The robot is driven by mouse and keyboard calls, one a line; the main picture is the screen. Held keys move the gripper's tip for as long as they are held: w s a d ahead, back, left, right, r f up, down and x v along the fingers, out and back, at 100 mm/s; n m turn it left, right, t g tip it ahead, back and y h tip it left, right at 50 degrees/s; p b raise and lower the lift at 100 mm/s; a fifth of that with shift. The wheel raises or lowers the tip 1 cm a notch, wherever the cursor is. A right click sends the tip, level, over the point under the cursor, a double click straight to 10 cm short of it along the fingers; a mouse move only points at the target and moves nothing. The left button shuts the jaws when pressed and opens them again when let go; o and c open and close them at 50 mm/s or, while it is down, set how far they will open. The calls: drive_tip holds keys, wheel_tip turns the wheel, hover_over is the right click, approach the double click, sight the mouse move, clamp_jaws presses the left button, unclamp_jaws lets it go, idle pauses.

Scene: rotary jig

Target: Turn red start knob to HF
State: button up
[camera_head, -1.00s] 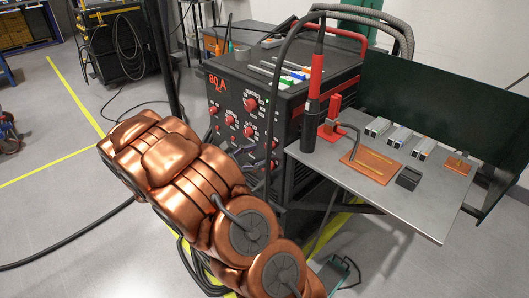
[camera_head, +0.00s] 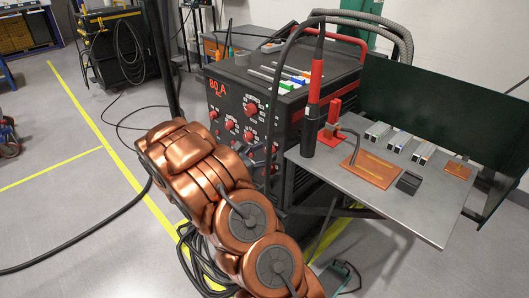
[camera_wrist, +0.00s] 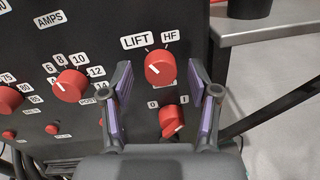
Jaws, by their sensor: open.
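In the wrist view the red start knob (camera_wrist: 160,68) sits on the black front panel below the labels LIFT (camera_wrist: 136,41) and HF (camera_wrist: 170,36). Its white mark seems to lean up and left, toward LIFT. My gripper (camera_wrist: 158,78) is open, with one finger to the left of this knob and one to the right, and gaps show on both sides.
A second red knob (camera_wrist: 172,121) marked 0 and I sits just below, between the fingers. A larger red knob (camera_wrist: 69,86) with numbers is to the left. A metal table (camera_head: 418,213) with a torch (camera_head: 314,98) stands right of the machine.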

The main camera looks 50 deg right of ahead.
drive_tip(key=shift+d, duration=0.2)
drive_tip(key=c, duration=1.2)
